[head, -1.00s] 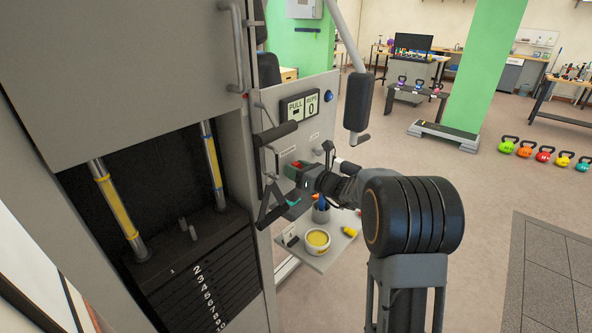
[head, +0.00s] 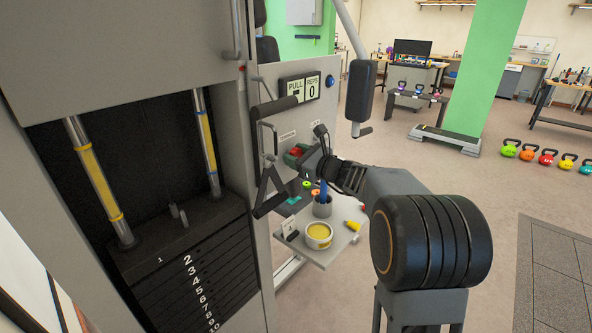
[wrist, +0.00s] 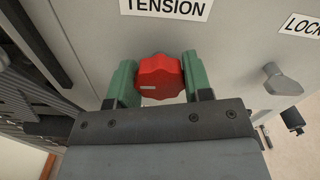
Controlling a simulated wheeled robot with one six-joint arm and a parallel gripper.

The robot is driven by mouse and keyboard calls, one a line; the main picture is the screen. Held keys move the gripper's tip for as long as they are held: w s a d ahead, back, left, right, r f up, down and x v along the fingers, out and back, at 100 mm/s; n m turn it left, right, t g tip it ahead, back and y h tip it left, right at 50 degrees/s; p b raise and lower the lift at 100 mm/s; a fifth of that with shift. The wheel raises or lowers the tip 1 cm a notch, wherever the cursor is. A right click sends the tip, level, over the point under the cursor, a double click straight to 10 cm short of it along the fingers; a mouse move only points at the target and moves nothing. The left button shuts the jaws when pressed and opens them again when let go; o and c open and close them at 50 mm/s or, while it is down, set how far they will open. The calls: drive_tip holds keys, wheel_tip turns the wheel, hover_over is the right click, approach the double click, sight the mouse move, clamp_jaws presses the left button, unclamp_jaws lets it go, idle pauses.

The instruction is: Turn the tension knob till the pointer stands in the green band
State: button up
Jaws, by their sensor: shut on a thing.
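The red tension knob (wrist: 160,76) sits on the grey panel under the TENSION label (wrist: 166,7). A short pale mark shows on the knob's face, toward its lower left, lying roughly level in the wrist view. My gripper (wrist: 154,82) has one green finger on each side of the knob and is shut on it. In the head view my gripper (head: 297,154) is at the panel, and only a little red of the knob shows. I cannot make out the green band or a pointer scale in either view.
A grey lever (wrist: 283,80) stands right of the knob by the LOCK label. A black handle (head: 268,185) hangs left of my gripper. A padded arm (head: 361,92) hangs at upper right.

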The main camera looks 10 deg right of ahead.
drive_tip(key=n+b, duration=0.4)
drive_tip(key=b, duration=0.1)
drive_tip(key=shift+f, duration=0.4)
drive_tip(key=n+b, duration=0.3)
drive_tip(key=b, duration=0.2)
drive_tip(key=shift+n+b, duration=0.3)
drive_tip(key=n+b, duration=0.4)
drive_tip(key=shift+r+b, duration=0.15)
drive_tip(key=shift+b, duration=0.25)
drive_tip(key=shift+r+n+b, duration=0.15)
drive_tip(key=shift+n+b, duration=0.95)
drive_tip(key=o, duration=0.9)
drive_tip(key=shift+r, duration=0.1)
drive_tip(key=shift+s, duration=0.1)
